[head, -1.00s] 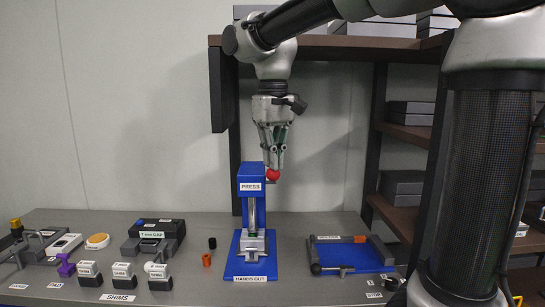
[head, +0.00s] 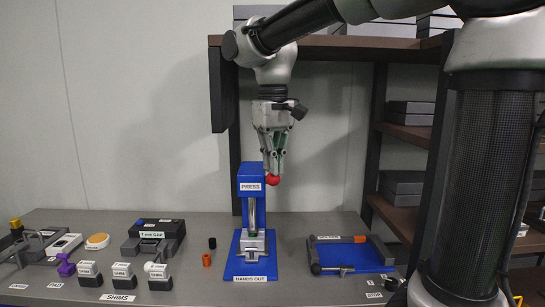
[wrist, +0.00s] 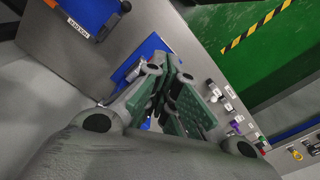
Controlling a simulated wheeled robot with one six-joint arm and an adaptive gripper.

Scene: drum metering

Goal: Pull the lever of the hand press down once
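The hand press (head: 251,190) is a blue column labelled PRESS on a blue base with a HANDS OUT label. Its lever ends in a red ball knob (head: 272,180) at the upper right of the column. My gripper (head: 273,173) points down with its fingers close together, and its tips are at the top of the red knob, seemingly touching it. The wrist view shows the fingers (wrist: 175,75) nearly meeting, with no red between them; the knob is hidden there. A small greenish piece (head: 252,233) sits on the press under the column.
A blue fixture (head: 350,258) stands right of the press. Orange and black cylinders (head: 207,260) stand to its left, near a dark 1 mm gap block (head: 155,235) and labelled shims (head: 122,275). A shelf (head: 335,41) is behind the arm.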

